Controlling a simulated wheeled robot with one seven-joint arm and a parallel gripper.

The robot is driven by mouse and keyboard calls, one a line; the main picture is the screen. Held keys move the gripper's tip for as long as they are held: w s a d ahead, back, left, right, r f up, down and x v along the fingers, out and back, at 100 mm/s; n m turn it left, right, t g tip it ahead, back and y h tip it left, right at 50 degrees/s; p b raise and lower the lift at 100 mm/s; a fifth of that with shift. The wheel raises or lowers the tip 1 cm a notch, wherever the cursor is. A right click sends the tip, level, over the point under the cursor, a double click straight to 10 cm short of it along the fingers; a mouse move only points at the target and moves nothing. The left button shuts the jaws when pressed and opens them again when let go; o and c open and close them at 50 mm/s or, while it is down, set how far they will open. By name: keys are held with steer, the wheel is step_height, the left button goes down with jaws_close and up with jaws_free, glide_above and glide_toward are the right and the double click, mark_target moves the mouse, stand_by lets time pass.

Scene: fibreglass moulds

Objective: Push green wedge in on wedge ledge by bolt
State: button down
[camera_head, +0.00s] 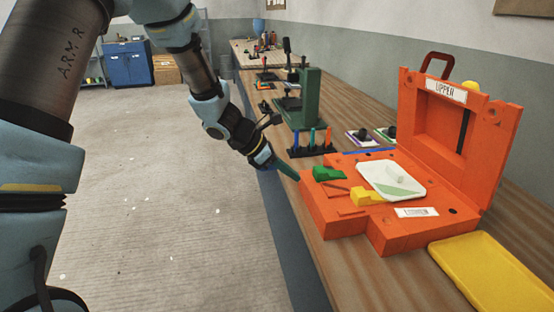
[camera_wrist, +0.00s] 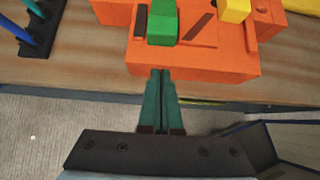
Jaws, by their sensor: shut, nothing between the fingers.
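The green wedge (camera_head: 327,174) lies on top of the orange lower mould half (camera_head: 345,224), at its left side. In the wrist view the green wedge (camera_wrist: 162,25) is straight ahead of my fingertips, on the orange block's top beside a dark slot. My gripper (camera_head: 293,174) is shut and empty, with its green fingers pointing at the block's near side. In the wrist view the fingertips (camera_wrist: 161,73) overlap the block's front face; I cannot tell whether they touch it. A yellow wedge (camera_head: 367,196) sits nearby. No bolt can be made out clearly.
The orange upper mould half (camera_head: 450,120) stands open behind, labelled UPPER. A white piece (camera_head: 391,180) lies in the lower half. A yellow tray (camera_head: 490,272) is at the right. A rack of coloured tools (camera_head: 312,146) stands to the left. The floor beside the bench is clear.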

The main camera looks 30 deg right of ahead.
mark_target(334, 173)
steer(key=shift+s+d+r+p, duration=0.15)
steer(key=shift+s+d+p, duration=0.1)
steer(key=shift+d, duration=0.35)
steer(key=shift+s+d+r+p, duration=0.15)
steer(key=shift+s+d+p, duration=0.1)
steer(key=shift+d, duration=0.35)
steer(key=shift+s+d+f, duration=0.1)
steer(key=shift+d+f, duration=0.05)
steer(key=shift+d, duration=0.4)
steer(key=d, duration=0.2)
steer(key=s+d, duration=0.1)
steer(key=d, duration=0.1)
steer(key=s+d, duration=0.1)
steer(key=d, duration=0.1)
steer(key=shift+s, duration=0.2)
steer(key=shift+a, duration=0.1)
